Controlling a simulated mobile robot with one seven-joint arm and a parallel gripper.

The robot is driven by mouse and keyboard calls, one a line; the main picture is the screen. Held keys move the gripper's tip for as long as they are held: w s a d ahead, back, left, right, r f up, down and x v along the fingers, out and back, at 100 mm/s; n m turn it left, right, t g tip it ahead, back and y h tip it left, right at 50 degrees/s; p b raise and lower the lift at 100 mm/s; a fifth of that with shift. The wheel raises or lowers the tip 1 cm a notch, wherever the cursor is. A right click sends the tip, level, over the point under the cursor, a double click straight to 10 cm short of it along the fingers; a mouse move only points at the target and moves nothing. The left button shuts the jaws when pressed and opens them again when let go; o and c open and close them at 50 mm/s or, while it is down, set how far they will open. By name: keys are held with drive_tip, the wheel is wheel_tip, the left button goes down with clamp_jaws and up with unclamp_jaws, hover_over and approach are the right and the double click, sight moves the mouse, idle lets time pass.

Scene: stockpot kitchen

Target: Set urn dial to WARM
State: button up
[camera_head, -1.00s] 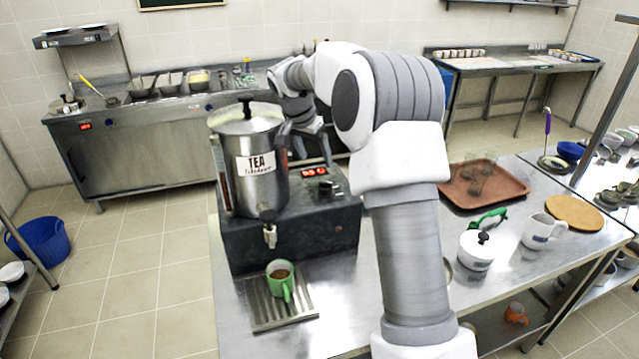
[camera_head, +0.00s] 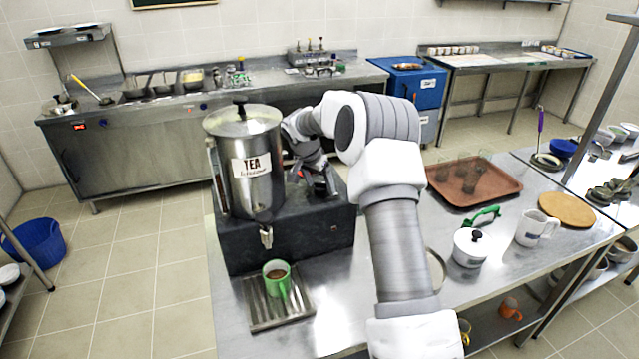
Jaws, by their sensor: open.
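The tea urn (camera_head: 257,165) is a steel pot with a TEA label and a lidded top, standing on a dark base (camera_head: 290,238) on the steel counter. My gripper (camera_head: 320,188) is low over the top of that base, just right of the urn, with its jaws open. My gripper and wrist cover the dial area and the red display there, so I cannot see the dial's setting or whether the fingers touch it. A green mug (camera_head: 276,279) with brown liquid sits on the drip tray (camera_head: 250,310) below the urn's tap (camera_head: 266,237).
Right of my arm on the counter (camera_head: 345,320) are a white lidded pot (camera_head: 468,250), a white jug (camera_head: 530,230), a round wooden board (camera_head: 567,210) and a brown tray (camera_head: 450,188) with glasses. Floor left of the counter is clear up to a blue tub (camera_head: 40,245).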

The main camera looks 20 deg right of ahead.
drive_tip(key=shift+f, duration=0.1)
clamp_jaws()
idle(0.4)
drive_tip(key=shift+n, duration=0.3)
drive_tip(key=shift+d+n+t+y+b, duration=0.1)
drive_tip(key=shift+n+t+y+b, duration=0.2)
drive_tip(key=shift+n+b, duration=0.55)
drive_tip(key=n, duration=0.2)
drive_tip(key=shift+s+n+t+y, duration=0.1)
drive_tip(key=shift+n+t+y, duration=0.2)
drive_tip(key=shift+n+y, duration=0.1)
drive_tip(key=n+y, duration=0.1)
drive_tip(key=n, duration=0.2)
drive_tip(key=shift+d, duration=0.15)
drive_tip(key=shift+n+t+y+p, duration=0.3)
drive_tip(key=shift+n+y+p, duration=0.45)
drive_tip(key=shift+n, duration=1)
